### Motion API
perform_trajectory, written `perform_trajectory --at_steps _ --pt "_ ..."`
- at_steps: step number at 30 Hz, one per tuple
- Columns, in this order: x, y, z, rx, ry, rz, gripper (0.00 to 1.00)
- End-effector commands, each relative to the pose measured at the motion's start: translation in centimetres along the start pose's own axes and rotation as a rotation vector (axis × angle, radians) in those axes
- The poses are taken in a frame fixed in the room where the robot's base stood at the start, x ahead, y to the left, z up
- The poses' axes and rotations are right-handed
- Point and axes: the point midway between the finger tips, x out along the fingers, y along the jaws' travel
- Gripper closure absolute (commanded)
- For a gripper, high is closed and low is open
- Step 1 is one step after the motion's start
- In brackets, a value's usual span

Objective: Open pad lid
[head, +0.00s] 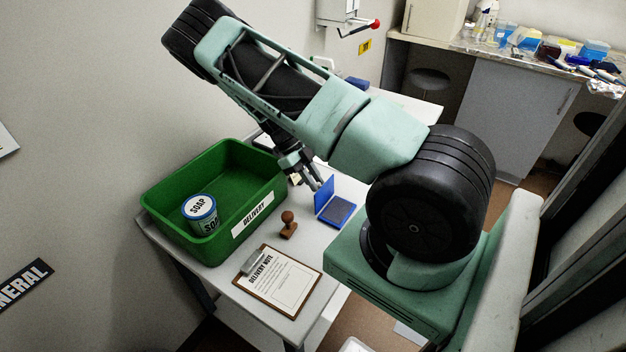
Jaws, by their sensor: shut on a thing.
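The blue ink pad (342,210) lies on the white table with its dark pad surface showing. Its blue lid (325,194) stands up steeply from the left side of the base, so the pad is open. My gripper (315,183) reaches down from the upper left and is shut on the lid near its upper edge. The fingertips are small in this view, and their exact hold on the lid is hard to make out.
A green delivery crate (168,178) holding a soap tub (200,213) stands left of the pad. A brown wooden stamp (289,225) stands between them. A clipboard with a delivery note (278,282) lies at the front. The table (225,272) has little bare space.

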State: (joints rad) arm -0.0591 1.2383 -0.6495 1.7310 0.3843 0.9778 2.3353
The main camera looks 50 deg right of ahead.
Motion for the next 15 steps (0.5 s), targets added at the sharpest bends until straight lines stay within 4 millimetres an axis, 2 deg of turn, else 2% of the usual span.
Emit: perform_trajectory --at_steps 12,13,15 --pt "-0.03 -0.02 0.08 -0.001 0.004 -0.001 1.00" --pt "-0.03 -0.02 0.09 -0.001 0.004 -0.001 0.73" --pt "-0.02 -0.01 0.08 -0.001 0.004 -0.001 0.59"
